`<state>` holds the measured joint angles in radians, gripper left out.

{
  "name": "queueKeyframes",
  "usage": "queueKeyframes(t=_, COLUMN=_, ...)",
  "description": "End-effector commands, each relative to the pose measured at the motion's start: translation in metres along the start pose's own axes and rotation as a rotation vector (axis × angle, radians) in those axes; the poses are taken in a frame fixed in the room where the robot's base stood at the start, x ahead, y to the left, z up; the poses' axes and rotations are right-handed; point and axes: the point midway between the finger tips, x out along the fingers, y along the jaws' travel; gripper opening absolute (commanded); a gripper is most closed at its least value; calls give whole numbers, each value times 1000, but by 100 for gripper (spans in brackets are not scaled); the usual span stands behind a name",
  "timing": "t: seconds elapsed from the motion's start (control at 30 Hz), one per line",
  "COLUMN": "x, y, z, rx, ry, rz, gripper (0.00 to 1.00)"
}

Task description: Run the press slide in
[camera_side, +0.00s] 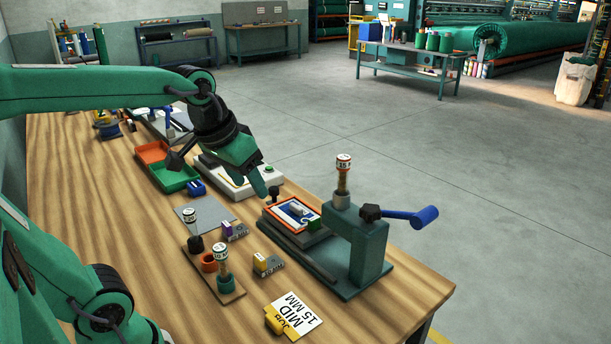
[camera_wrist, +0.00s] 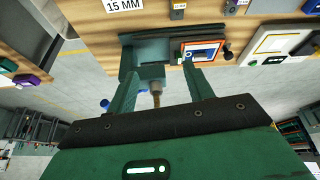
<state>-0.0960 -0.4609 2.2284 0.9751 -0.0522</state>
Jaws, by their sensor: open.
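The press (camera_side: 368,250) is a dark teal stand with a blue-handled lever (camera_side: 412,217) and an upright punch with a 15 M label on top (camera_side: 343,172). Its slide (camera_side: 284,228) has an orange rim and a white and blue inset, and lies on the base left of the post, with a black knob (camera_side: 274,191) at its far left end. In the wrist view the slide (camera_wrist: 203,43) and its knob (camera_wrist: 226,52) lie beyond the right finger. My gripper (camera_side: 263,178) is open and empty, above and close to the knob; contact cannot be told. It also shows in the wrist view (camera_wrist: 160,72).
A white box with a green button (camera_side: 237,180) stands behind my gripper. A wooden holder (camera_side: 213,275) with labelled punches, small purple and yellow blocks and a 15 MM card (camera_side: 293,316) are nearer. Orange and green trays (camera_side: 175,178) are at the left. The bench's right edge lies past the press.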

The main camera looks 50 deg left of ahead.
Motion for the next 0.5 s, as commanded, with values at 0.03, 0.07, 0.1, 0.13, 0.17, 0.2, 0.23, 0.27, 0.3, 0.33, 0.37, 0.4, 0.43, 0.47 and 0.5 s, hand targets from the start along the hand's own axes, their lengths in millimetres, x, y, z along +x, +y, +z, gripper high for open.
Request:
queueKeyframes(t=0.03, x=2, y=-4, z=-11, rx=-20, ry=-16, rz=-7, gripper=52)
queueKeyframes(t=0.07, x=3, y=-6, z=-17, rx=-31, ry=-23, rz=-10, gripper=52)
queueKeyframes(t=0.1, x=5, y=-9, z=-25, rx=-46, ry=-31, rz=-14, gripper=52)
queueKeyframes(t=0.13, x=6, y=-11, z=-31, rx=-57, ry=-37, rz=-17, gripper=52)
queueKeyframes(t=0.17, x=8, y=-14, z=-37, rx=-69, ry=-45, rz=-20, gripper=52)
queueKeyframes(t=0.2, x=10, y=-17, z=-44, rx=-82, ry=-55, rz=-24, gripper=52)
queueKeyframes(t=0.23, x=11, y=-19, z=-50, rx=-93, ry=-62, rz=-27, gripper=52)
queueKeyframes(t=0.27, x=13, y=-22, z=-56, rx=-104, ry=-68, rz=-30, gripper=52)
queueKeyframes(t=0.3, x=16, y=-26, z=-63, rx=-119, ry=-77, rz=-34, gripper=52)
queueKeyframes(t=0.33, x=18, y=-28, z=-69, rx=-130, ry=-85, rz=-37, gripper=52)
queueKeyframes(t=0.37, x=21, y=-31, z=-74, rx=-141, ry=-91, rz=-40, gripper=52)
queueKeyframes(t=0.4, x=24, y=-36, z=-82, rx=-156, ry=-100, rz=-44, gripper=52)
queueKeyframes(t=0.43, x=27, y=-39, z=-87, rx=-167, ry=-107, rz=-47, gripper=52)
queueKeyframes(t=0.47, x=30, y=-42, z=-92, rx=-178, ry=-114, rz=-50, gripper=52)
queueKeyframes(t=0.5, x=34, y=-46, z=-99, rx=-192, ry=-123, rz=-54, gripper=52)
